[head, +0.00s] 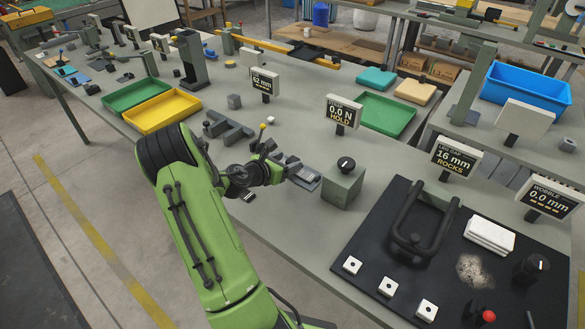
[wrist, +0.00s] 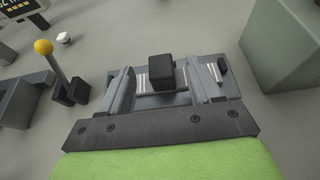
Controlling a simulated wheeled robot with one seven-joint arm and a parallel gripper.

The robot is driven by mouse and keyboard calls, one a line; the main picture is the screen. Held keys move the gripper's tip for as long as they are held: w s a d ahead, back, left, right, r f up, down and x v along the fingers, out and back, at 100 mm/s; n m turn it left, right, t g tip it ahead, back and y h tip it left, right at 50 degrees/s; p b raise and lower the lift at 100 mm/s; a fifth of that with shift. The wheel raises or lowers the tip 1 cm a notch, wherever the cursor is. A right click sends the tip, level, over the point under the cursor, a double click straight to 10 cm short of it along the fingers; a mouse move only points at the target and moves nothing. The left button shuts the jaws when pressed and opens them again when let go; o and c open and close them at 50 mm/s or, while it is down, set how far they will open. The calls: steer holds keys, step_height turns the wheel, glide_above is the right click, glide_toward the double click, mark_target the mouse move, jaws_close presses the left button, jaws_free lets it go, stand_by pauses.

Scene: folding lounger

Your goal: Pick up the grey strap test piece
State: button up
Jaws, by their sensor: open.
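A flat grey piece with white line marks (wrist: 215,72) lies in the wrist view, with a black block (wrist: 161,70) on its middle. It looks like the grey strap test piece; its light grey end (head: 307,180) shows in the head view beside my gripper. My gripper (wrist: 162,80) is open, one finger on each side of the black block, with gaps visible. I cannot tell how far the fingers reach down beside it. In the head view my gripper (head: 287,166) hides most of the piece.
A grey box with a black knob (head: 342,186) stands close right of the gripper. A yellow-tipped lever (wrist: 43,47) stands to the left in the wrist view. A display reading 0.0 N HOLD (head: 342,113) is behind. Yellow (head: 161,111) and green trays lie farther left.

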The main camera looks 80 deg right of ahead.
mark_target(292, 160)
steer(key=x, duration=0.4)
steer(key=shift+f+b, duration=0.2)
steer(key=shift+b, duration=0.1)
steer(key=shift+a, duration=0.1)
steer(key=shift+r, duration=0.1)
steer(key=c, duration=1.1)
step_height(292, 160, up, 28)
steer(key=p, duration=0.8)
steer(key=shift+c, duration=0.3)
